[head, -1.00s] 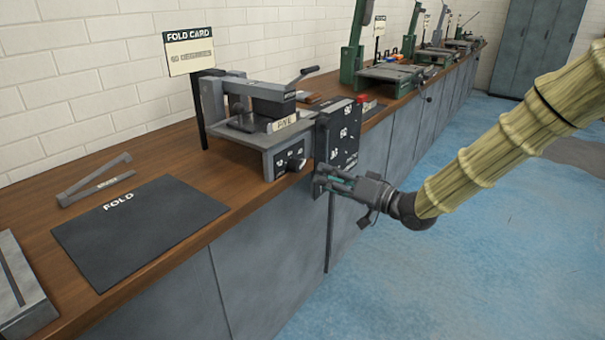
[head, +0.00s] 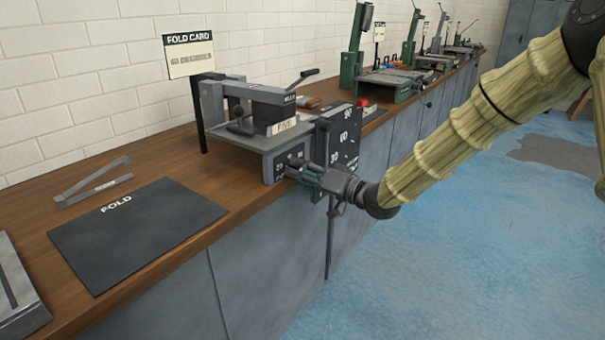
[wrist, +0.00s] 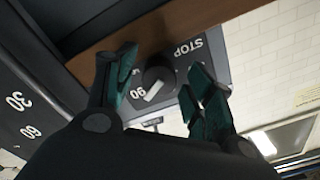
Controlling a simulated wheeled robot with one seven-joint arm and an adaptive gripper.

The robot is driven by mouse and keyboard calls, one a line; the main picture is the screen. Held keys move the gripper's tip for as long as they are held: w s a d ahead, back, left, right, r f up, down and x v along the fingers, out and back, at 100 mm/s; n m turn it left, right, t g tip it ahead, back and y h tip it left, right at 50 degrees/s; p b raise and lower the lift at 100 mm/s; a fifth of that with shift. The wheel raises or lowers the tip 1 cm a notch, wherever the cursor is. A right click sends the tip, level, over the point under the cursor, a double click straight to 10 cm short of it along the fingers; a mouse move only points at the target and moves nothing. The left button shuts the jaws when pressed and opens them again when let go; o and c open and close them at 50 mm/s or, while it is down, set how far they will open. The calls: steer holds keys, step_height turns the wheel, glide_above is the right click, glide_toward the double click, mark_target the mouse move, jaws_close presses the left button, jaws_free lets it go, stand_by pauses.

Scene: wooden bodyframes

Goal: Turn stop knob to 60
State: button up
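The stop knob (wrist: 158,83) is a dark round knob with a white pointer, on a grey panel (wrist: 216,62) lettered STOP. The pointer lies near the marking that reads 90. My gripper (wrist: 162,86) is open, with one teal fingertip on each side of the knob; gaps show between the tips and the knob, so I cannot see contact. In the head view my gripper (head: 297,170) is at the front of the grey folding machine (head: 268,140) and mostly hides the knob.
A black plate (head: 345,133) with angle numbers stands right of the knob, close to my gripper. A FOLD CARD sign (head: 189,54) stands behind the machine. A black FOLD mat (head: 140,232) lies on the wooden bench. Open blue floor (head: 430,270) is at right.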

steer(key=c, duration=0.9)
steer(key=shift+n, duration=0.4)
steer(key=n+p, duration=0.1)
steer(key=n, duration=0.9)
steer(key=shift+w+d+f+n, duration=0.1)
steer(key=shift+n, duration=0.3)
steer(key=o, duration=1)
